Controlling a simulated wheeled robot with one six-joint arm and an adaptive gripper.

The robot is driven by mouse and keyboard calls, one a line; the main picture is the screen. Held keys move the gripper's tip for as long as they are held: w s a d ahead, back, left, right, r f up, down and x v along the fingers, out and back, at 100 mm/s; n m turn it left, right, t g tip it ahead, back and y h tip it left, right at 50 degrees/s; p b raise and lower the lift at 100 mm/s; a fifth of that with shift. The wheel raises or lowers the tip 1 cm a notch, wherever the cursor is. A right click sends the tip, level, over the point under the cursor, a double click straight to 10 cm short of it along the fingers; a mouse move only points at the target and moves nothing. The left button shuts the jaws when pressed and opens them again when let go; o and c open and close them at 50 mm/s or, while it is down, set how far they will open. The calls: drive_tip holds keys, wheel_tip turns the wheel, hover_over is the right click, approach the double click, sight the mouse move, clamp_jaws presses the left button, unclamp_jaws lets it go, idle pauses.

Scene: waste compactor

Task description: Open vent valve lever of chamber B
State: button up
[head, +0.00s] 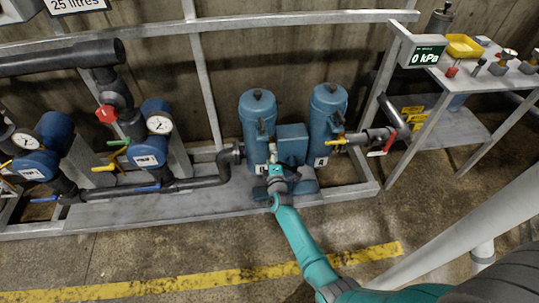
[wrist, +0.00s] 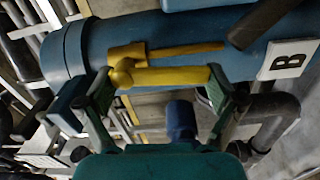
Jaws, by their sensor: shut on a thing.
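Chamber B is the left blue cylinder (head: 257,105) in the head view. In the wrist view its blue body (wrist: 130,38) lies across the top, with a white "B" label (wrist: 288,60) at the right. The yellow vent valve lever (wrist: 170,77) runs sideways across the wrist view, alongside the cylinder. My gripper (wrist: 160,86) has a dark fingertip at each end of the lever and is shut on it. In the head view my gripper (head: 271,165) is at the front of chamber B, hiding the lever and most of the label.
Chamber A (head: 326,115) stands close on the right, with a yellow lever (head: 335,141) of its own. Pumps with gauges (head: 159,124) and dark pipes are to the left. A display (head: 425,55) reads 0 kPa. The floor in front is open.

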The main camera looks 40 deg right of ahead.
drive_tip(key=shift+s+d+f+n, duration=0.1)
drive_tip(key=shift+n, duration=0.5)
drive_tip(key=o, duration=1.3)
drive_tip(key=shift+o, duration=0.2)
drive_tip(key=shift+s, duration=0.1)
drive_tip(key=v, duration=1.2)
